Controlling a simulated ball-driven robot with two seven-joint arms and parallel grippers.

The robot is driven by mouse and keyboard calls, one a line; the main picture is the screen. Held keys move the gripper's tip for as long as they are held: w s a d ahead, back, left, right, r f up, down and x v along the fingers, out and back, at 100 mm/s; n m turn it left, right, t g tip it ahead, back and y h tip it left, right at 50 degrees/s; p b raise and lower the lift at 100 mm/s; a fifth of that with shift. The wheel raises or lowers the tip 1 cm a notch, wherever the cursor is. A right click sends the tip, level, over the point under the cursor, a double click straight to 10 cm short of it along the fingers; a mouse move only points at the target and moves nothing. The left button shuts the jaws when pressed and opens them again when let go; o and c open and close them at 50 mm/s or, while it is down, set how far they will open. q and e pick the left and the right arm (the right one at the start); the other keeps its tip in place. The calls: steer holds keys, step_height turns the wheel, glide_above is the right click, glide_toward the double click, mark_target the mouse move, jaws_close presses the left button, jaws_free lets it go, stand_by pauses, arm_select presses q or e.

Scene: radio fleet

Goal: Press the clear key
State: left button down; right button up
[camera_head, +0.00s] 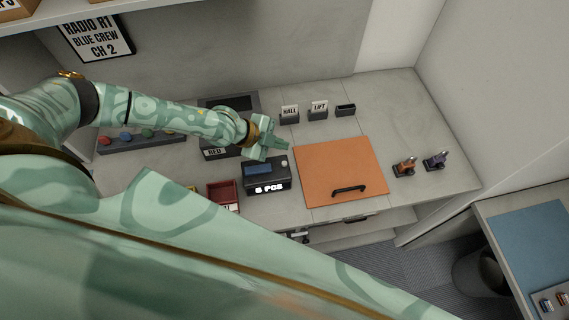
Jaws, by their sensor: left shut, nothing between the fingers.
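A dark counting device (266,182) stands on the counter. Its front display reads what looks like "5 PCS", and it has a bluish panel on top. A small pale round key (284,162) sits at the top right of the device; I cannot read any label on it. My left gripper (276,148) is shut and empty. It hangs just behind and above the device, close to the key in the picture; I see no clear contact. Part of the device's back edge is hidden by the gripper. My right gripper is not in view.
An orange board (340,171) with a black handle lies right of the device. Small holders labelled HALL (289,113) and LIFT (319,109) stand behind. A red bin (222,194) is to the left. Two small radios (405,167) (436,160) stand at right. Counter behind them is clear.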

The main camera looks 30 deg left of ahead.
arm_select(q)
steer(key=b, duration=0.5)
glide_above(281, 166)
step_height(281, 166, down, 7)
steer(key=shift+a+r, duration=0.1)
steer(key=shift+r, duration=0.05)
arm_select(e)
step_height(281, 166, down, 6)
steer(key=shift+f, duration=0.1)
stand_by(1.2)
arm_select(q)
steer(key=shift+f+b, duration=0.4)
steer(key=shift+b, duration=0.1)
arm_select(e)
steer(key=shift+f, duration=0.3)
arm_select(q)
steer(key=shift+f+b, duration=0.45)
steer(key=shift+f, duration=0.05)
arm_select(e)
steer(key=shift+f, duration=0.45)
arm_select(q)
steer(key=shift+r, duration=0.1)
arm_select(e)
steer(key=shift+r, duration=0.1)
arm_select(q)
steer(key=shift+r+p, duration=0.85)
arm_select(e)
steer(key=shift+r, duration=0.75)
arm_select(q)
steer(key=shift+r, duration=0.1)
